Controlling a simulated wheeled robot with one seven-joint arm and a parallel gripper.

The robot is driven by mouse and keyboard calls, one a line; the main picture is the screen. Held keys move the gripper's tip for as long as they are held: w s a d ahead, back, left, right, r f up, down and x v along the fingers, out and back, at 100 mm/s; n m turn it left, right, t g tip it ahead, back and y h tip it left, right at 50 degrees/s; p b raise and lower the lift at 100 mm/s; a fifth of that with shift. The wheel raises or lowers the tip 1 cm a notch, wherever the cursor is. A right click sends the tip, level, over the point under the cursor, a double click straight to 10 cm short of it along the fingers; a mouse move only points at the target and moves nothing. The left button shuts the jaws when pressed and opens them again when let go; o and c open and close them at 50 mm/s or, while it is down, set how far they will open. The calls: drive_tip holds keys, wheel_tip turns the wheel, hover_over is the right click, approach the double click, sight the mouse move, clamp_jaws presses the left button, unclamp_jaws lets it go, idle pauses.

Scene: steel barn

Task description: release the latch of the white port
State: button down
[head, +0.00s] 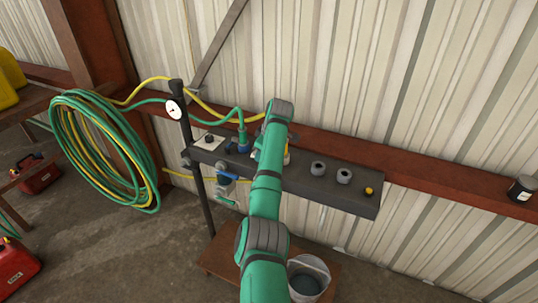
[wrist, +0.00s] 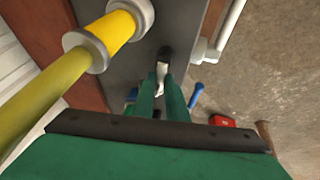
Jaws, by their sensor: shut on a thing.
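The dark grey port panel (head: 335,182) runs along the barn wall. In the head view my arm covers its middle, where a small pale and yellow part (head: 287,156) shows beside the arm. In the wrist view a yellow hose (wrist: 40,98) ends in a yellow coupling with pale rings (wrist: 105,36) on the panel. I cannot tell for sure that this is the white port. My gripper (wrist: 159,94) is shut on a small pale metal lever (wrist: 162,75), which looks like the latch, beside the coupling. The gripper's tips are hidden in the head view.
A green hose with a blue coupling (head: 243,140) stands left on the panel. Grey ports (head: 318,168) and a yellow knob (head: 369,191) lie to the right. A gauge post (head: 186,125) and coiled hoses (head: 70,130) are further left. A bucket (head: 308,278) stands below.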

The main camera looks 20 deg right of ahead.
drive_tip(key=shift+n, duration=0.4)
drive_tip(key=c, duration=2)
unclamp_jaws()
drive_tip(key=shift+a, duration=0.1)
drive_tip(key=shift+c, duration=0.2)
drive_tip(key=v, duration=1.1)
